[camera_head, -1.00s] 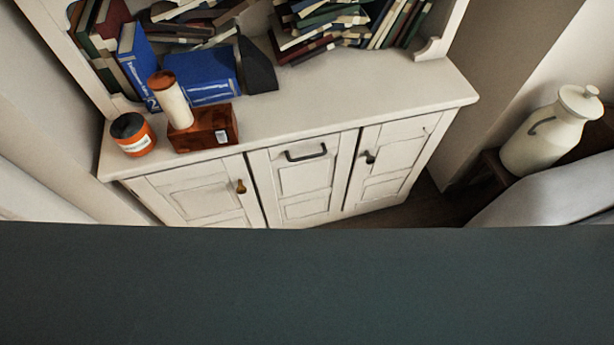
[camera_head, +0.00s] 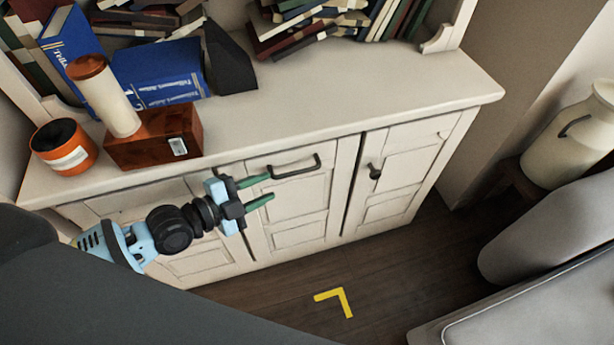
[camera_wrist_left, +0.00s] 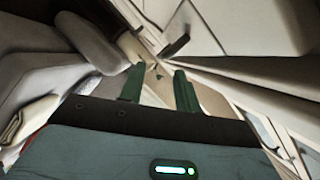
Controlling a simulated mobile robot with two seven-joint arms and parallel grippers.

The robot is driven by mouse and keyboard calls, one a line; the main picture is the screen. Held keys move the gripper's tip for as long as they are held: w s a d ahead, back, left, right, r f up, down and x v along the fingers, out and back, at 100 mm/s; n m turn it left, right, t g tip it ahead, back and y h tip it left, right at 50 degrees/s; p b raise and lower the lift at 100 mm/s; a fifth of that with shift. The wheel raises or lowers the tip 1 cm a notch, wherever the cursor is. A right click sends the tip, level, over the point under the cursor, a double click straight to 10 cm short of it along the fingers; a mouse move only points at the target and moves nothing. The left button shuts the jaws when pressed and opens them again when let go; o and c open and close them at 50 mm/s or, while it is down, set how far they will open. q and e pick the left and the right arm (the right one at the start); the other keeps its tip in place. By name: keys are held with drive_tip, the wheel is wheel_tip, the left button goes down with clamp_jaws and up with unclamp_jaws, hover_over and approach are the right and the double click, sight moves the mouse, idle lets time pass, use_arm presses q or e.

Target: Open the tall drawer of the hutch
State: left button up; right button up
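The cream hutch (camera_head: 330,90) stands before me. Its tall drawer (camera_head: 290,215) is the middle front, flush with the fronts beside it, so it looks closed. It has a dark horizontal handle (camera_head: 297,171) near its top. My left gripper (camera_head: 271,188) is open and empty, its green fingers pointing right, just below and left of the handle in the head view. I cannot tell how far it is from the drawer front. In the left wrist view the open fingers (camera_wrist_left: 158,85) show with a dark handle (camera_wrist_left: 176,45) beyond them. My right gripper is out of view.
A right door (camera_head: 400,175) has a small dark knob. On the hutch top stand an orange jar (camera_head: 63,146), a wooden box (camera_head: 155,138) and books. A grey rounded piece (camera_head: 545,230) stands at right. Dark floor before the hutch is clear, with a yellow mark (camera_head: 337,301).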

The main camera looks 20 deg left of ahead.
sight(285, 177)
use_arm(q)
drive_tip(key=shift+w+r, duration=0.15)
drive_tip(key=shift+w, duration=0.2)
drive_tip(key=shift+x, duration=3.85)
drive_tip(key=shift+s+d, duration=0.1)
drive_tip(key=shift+c, duration=0.3)
clamp_jaws()
